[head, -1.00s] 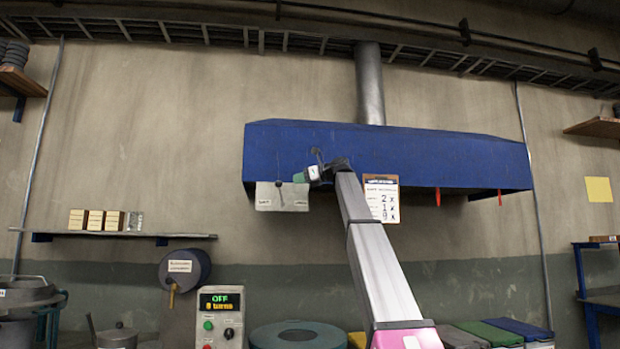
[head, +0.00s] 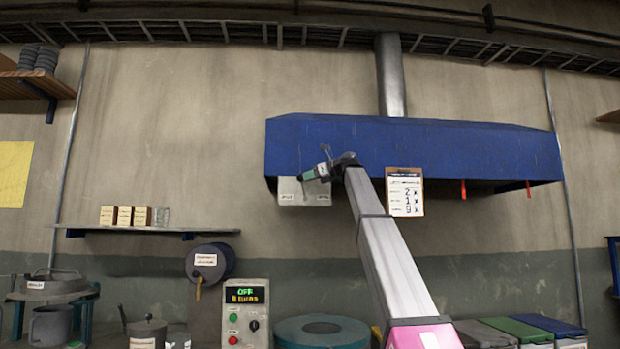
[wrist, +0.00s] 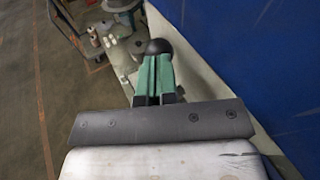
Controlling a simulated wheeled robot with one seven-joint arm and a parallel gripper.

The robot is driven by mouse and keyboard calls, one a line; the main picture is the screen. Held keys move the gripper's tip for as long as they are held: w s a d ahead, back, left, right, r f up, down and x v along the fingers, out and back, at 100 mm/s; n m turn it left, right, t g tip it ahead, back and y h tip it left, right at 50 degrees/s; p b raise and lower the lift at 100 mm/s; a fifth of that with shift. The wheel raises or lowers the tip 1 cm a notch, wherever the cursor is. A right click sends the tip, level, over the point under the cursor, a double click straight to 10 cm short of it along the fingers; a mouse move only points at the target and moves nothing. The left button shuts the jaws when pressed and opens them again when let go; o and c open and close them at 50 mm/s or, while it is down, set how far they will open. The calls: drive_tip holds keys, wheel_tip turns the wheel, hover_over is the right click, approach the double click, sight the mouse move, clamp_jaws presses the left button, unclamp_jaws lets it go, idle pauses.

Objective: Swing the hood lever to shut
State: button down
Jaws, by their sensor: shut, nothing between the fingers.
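The blue hood (head: 410,150) hangs on the wall, with a pale plate (head: 292,195) below its left end. My gripper (head: 304,176) is at the upper part of this plate and covers the lever in the head view. In the wrist view my green fingers (wrist: 154,66) are together with nothing between them. The lever's round black knob (wrist: 157,47) shows just past their tips, at or very near contact. The lever's rod is hidden, so its angle cannot be told.
A clipboard (head: 405,192) hangs on the hood's front, right of my arm. Red tabs (head: 463,190) hang farther right. Below are a control box reading OFF (head: 246,312) and a shelf with small boxes (head: 150,232). Open wall lies left of the plate.

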sight(299, 176)
drive_tip(key=a+n+h, duration=0.1)
drive_tip(key=a+h, duration=0.2)
drive_tip(key=shift+r+g, duration=0.1)
drive_tip(key=shift+g, duration=0.2)
drive_tip(key=shift+s+a, duration=0.1)
drive_tip(key=shift+a, duration=0.05)
drive_tip(key=shift+a+f, duration=0.25)
drive_tip(key=shift+a, duration=0.2)
drive_tip(key=shift+r, duration=0.1)
